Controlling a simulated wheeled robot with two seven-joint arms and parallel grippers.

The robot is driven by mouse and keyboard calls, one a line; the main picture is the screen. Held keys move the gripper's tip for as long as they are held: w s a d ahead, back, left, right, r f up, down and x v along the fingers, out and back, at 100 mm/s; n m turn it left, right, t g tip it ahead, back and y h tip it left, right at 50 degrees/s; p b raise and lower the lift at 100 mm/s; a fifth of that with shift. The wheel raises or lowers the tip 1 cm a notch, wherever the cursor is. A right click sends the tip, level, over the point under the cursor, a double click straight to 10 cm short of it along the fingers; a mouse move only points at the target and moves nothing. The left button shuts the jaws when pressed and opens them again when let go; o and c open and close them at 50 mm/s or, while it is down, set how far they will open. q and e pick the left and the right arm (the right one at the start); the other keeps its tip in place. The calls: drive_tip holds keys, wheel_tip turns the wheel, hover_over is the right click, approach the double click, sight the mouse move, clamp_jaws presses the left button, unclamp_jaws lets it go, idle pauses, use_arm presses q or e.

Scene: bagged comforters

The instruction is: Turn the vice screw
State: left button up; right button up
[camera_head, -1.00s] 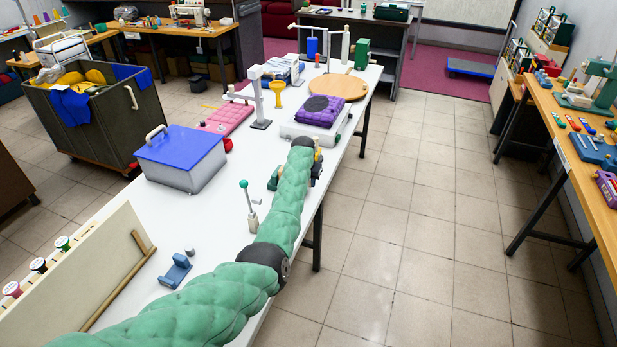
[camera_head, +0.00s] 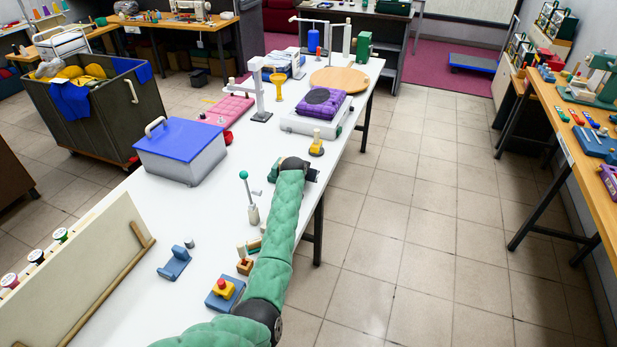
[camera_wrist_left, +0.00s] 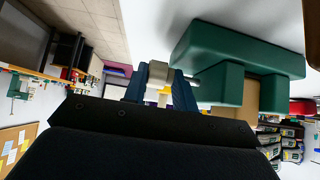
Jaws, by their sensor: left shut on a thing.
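The green vice (camera_wrist_left: 235,50) fills the upper right of the left wrist view, with two thick jaws and a tan block (camera_wrist_left: 249,96) between them. Its screw (camera_wrist_left: 158,72) shows as a pale grey end on a short metal shaft at the vice's left side. My left gripper (camera_wrist_left: 160,88) has its dark blue fingers on both sides of this end and is shut on it. In the head view my green padded arm reaches up the table's right edge to the gripper (camera_head: 311,173), and covers most of that spot. My right gripper is not in view.
On the white table (camera_head: 215,225) are a red-and-yellow knob on a blue base (camera_head: 224,290), a green-topped lever (camera_head: 249,200), a yellow-handled tool (camera_head: 316,145), a blue-lidded box (camera_head: 181,150) and a scale with purple cloth (camera_head: 320,103). The floor to the right is clear.

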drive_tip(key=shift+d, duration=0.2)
use_arm(q)
drive_tip(key=o, duration=1)
drive_tip(key=shift+c, duration=0.2)
drive_tip(key=shift+s, duration=0.1)
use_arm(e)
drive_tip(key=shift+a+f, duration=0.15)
use_arm(q)
drive_tip(key=shift+s+a+r+b, duration=0.15)
drive_tip(key=shift+s+r+b, duration=0.05)
drive_tip(key=shift+b, duration=0.1)
drive_tip(key=b+v, duration=0.2)
drive_tip(key=v, duration=0.5)
drive_tip(key=shift+b, duration=0.35)
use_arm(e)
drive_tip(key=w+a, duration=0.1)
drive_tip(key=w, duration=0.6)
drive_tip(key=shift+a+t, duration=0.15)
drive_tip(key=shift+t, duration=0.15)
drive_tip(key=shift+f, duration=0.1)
